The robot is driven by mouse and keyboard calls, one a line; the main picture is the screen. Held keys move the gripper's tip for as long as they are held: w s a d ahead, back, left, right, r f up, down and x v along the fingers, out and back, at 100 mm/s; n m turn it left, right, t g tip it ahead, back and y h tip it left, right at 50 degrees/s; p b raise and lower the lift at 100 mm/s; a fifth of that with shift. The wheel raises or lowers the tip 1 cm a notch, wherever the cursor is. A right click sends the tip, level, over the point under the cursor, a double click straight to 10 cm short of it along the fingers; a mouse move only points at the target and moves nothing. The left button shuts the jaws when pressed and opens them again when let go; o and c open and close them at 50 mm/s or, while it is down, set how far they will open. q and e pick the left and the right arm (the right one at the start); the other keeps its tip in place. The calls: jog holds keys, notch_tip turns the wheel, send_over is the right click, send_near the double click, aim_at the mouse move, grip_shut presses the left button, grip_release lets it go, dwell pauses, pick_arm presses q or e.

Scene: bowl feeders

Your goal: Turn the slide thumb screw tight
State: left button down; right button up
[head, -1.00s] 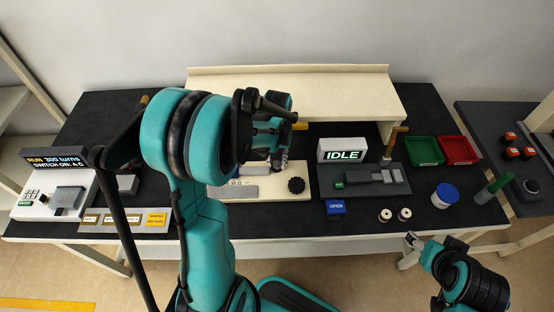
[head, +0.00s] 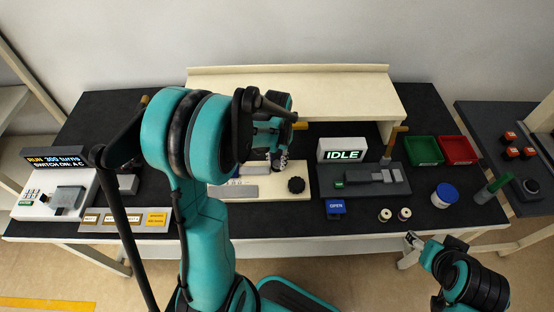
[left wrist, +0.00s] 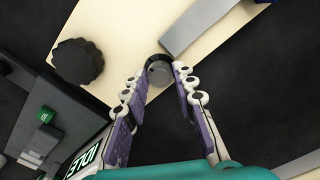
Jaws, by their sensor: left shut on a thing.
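The slide thumb screw (left wrist: 157,66) is a small dark knurled knob at the edge of a cream base plate (left wrist: 115,25) in the left wrist view. My left gripper (left wrist: 160,78) has its two padded fingers closed on opposite sides of the screw. In the head view my left gripper (head: 279,161) reaches down over the cream base plate (head: 268,194), and my arm hides the screw there. My right gripper (head: 412,240) is low at the right, in front of the bench and away from the screw; its jaws are too small to read.
A larger black knob (head: 296,185) stands on the same plate, near the left fingers. A grey bar (left wrist: 205,22) lies beside the screw. To the right are a grey fixture (head: 365,179) and an IDLE display (head: 342,151). A cream shelf (head: 340,88) stands behind.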

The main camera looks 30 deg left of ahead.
aim_at(277, 163)
pick_arm(q)
jog(key=c, duration=1.2)
grip_release()
notch_tip(277, 163, up, 12)
jog(key=s+d+r+t, duration=0.1)
jog(key=s+d+t, duration=0.6)
jog(key=s+d, duration=0.3)
jog(key=shift+s+d+r, duration=0.15)
jog(key=shift+s+d, duration=0.25)
jog(key=shift+s, duration=0.5)
